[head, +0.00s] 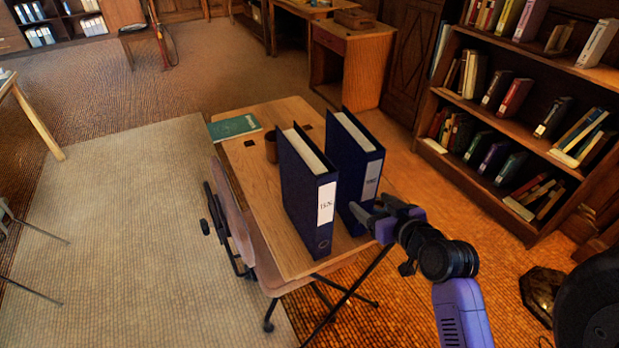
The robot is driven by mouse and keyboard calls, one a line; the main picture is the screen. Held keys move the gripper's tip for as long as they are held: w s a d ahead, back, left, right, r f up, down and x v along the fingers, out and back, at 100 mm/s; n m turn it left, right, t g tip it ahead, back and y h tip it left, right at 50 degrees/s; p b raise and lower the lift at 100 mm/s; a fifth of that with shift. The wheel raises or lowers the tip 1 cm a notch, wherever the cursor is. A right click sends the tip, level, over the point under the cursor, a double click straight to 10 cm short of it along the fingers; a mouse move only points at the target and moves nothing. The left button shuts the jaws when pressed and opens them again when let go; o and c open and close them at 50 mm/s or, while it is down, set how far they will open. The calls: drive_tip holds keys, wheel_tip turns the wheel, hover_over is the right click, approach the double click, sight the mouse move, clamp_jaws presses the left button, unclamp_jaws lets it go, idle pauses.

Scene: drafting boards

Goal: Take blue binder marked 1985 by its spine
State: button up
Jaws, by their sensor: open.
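Two dark blue binders stand upright side by side on the wooden desk (290,262). The left binder (303,190) has a white spine label with dark characters that I cannot read surely. The right binder (352,160) has a greyer spine label whose marking is too small to read, so I cannot tell which one is marked 1985. My gripper (364,213) is open, in front of the lower spine of the right binder and hiding part of it. I cannot tell whether the fingers touch the spine.
A green book (234,127) and a dark brown cup (271,146) are on the desk behind the binders. A chair (232,222) stands at the desk's left side. A bookshelf (520,125) is at the right. Open floor lies left of the chair.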

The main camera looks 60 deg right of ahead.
sight(366, 199)
drive_tip(key=shift+w+d, duration=0.25)
drive_tip(key=shift+w, duration=0.4)
drive_tip(key=shift+x, duration=1.2)
drive_tip(key=x, duration=0.5)
drive_tip(key=shift+d+r, duration=0.3)
drive_tip(key=shift+s, duration=0.1)
clamp_jaws()
drive_tip(key=shift+r, duration=0.1)
